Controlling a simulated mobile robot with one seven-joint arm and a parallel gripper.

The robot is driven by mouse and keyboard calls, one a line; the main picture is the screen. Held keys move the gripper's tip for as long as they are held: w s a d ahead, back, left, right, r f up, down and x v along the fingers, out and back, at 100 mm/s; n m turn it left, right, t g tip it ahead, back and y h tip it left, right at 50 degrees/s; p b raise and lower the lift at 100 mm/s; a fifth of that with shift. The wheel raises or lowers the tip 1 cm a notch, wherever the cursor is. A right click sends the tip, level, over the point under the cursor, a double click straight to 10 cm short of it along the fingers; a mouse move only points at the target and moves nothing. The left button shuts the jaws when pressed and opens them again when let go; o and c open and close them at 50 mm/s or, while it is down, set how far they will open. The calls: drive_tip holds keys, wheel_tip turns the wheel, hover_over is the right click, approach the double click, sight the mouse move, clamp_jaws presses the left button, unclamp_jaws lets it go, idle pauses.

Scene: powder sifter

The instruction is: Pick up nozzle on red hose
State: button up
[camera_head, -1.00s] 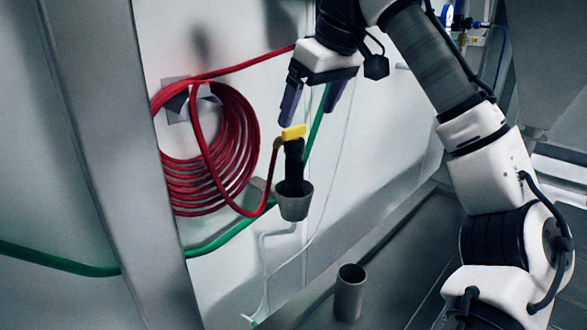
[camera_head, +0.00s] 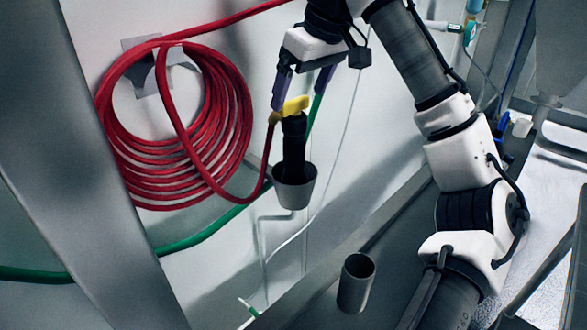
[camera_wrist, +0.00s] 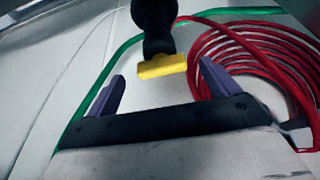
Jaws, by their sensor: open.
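The nozzle (camera_head: 294,143) is black with a yellow top (camera_head: 293,107). It stands upright in a grey cup-shaped holder (camera_head: 294,190) at the wall. The red hose (camera_head: 225,150) joins it near the yellow part and hangs in a coil to the left. My gripper (camera_head: 300,98) is open just above the nozzle, with its purple fingers on either side of the yellow top. In the wrist view the yellow top (camera_wrist: 161,66) lies beyond and between the open fingertips (camera_wrist: 160,75). I cannot tell whether a finger touches it.
A green hose (camera_head: 200,235) runs along the wall behind the holder. A grey metal post (camera_head: 100,160) stands at the left. An empty metal cup (camera_head: 356,283) stands on the ledge below. A thin white line hangs behind the nozzle.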

sight(290, 113)
drive_tip(key=shift+p+x, duration=0.4)
drive_tip(key=shift+x, duration=2.85)
drive_tip(key=shift+a+r, duration=0.1)
drive_tip(key=shift+a, duration=0.05)
drive_tip(key=c, duration=1.8)
